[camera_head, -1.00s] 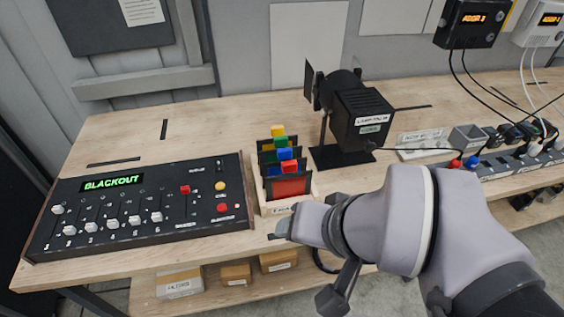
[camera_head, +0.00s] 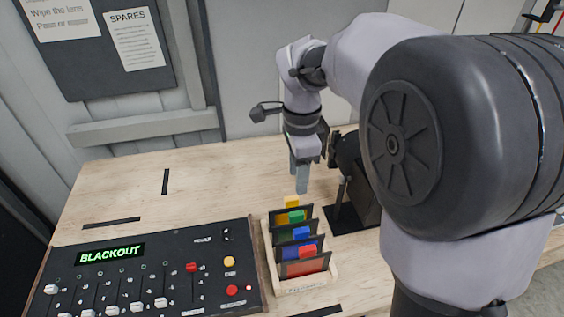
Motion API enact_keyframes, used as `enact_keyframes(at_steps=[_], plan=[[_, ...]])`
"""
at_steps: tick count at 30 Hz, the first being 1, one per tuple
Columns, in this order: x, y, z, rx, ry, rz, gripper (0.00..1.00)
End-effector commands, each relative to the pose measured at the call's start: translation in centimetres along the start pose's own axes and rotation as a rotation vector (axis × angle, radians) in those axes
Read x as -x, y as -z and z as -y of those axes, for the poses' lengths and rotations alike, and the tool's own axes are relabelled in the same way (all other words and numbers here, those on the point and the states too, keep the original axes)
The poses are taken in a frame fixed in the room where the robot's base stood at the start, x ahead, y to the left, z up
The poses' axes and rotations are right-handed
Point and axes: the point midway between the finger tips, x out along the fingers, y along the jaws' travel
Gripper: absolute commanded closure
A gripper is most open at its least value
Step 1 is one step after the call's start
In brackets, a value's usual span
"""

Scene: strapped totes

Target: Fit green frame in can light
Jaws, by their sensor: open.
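The green frame (camera_head: 297,216) stands in a wooden rack (camera_head: 267,262), second from the back, with a green tab on its dark top edge. A yellow-tabbed frame (camera_head: 291,203) is behind it, and blue-tabbed (camera_head: 301,233) and red-tabbed (camera_head: 307,251) frames are in front. My gripper (camera_head: 299,180) points down above and behind the rack's back end, open and apart from the frames. The black can light (camera_head: 352,167) stands right of the gripper. My arm hides much of it, and its front slot cannot be made out.
A control desk (camera_head: 150,275) reading BLACKOUT lies left of the rack. The wooden table (camera_head: 135,190) is clear behind the desk, apart from dark tape marks. A wall board with paper sheets (camera_head: 137,40) is at the back left. My arm covers the right side.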

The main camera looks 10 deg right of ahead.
Motion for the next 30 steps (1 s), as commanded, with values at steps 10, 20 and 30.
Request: enact_keyframes(at_steps=[10,20,30], plan=[[-8.2,0.0,-0.1,0.004,-0.004,0.001,0.58],[-15.9,0.0,-0.1,0.004,-0.002,0.001,0.58],[-17.3,0.0,0.0,0.004,0.002,0.001,0.58]])
